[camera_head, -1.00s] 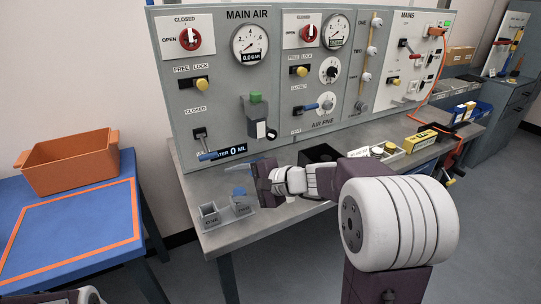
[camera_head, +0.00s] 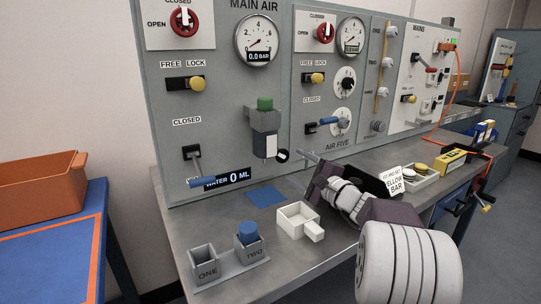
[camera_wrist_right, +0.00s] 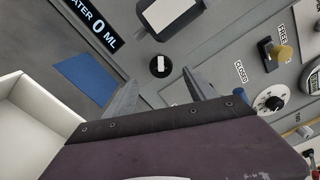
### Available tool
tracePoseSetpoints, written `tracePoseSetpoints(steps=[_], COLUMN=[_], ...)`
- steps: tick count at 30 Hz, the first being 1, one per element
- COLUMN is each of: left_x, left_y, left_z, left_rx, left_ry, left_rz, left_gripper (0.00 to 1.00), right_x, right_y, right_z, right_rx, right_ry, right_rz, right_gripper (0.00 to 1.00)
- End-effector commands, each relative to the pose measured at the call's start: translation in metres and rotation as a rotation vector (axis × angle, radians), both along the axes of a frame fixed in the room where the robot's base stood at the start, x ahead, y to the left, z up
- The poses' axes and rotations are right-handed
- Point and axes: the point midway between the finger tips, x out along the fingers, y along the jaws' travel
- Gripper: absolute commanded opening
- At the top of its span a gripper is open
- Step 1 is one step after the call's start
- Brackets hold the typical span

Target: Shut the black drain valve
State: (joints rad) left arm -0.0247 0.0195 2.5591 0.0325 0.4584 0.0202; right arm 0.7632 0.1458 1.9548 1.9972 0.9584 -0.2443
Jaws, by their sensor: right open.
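The black drain valve (camera_head: 282,155) is a small round black knob with a pale bar across its face. It sits at the lower right of the grey filter unit (camera_head: 264,130) with a green cap, on the panel. In the right wrist view the black valve (camera_wrist_right: 160,67) shows ahead, in line with the gap between the fingers. My right gripper (camera_head: 309,160) is open and empty, its fingers pointing at the panel just right of the valve in the head view. The wrist view shows the open fingers (camera_wrist_right: 160,92) apart from the knob. My left gripper is not in view.
A white open box (camera_head: 297,219) and a blue square (camera_head: 266,197) lie on the bench below. Grey cups marked ONE (camera_head: 206,262) and TWO (camera_head: 250,253) stand at the front. A blue-handled lever (camera_head: 202,182) sticks out left of the filter.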

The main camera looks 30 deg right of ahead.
Motion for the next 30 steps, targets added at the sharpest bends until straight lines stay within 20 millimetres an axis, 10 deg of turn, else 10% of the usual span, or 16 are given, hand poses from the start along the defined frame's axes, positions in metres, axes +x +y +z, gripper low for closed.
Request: tracePoseSetpoints(steps=[19, 30], left_x=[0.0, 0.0], left_y=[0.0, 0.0], left_z=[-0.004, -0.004], left_rx=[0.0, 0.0], left_ry=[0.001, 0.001], left_rz=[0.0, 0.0], left_gripper=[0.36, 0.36], right_x=[0.084, 0.09], right_y=[0.007, 0.007], right_z=[-0.001, -0.001], right_rx=[0.0, 0.0], right_ry=[0.001, 0.001], right_rz=[0.0, -0.001], right_gripper=[0.65, 0.56])
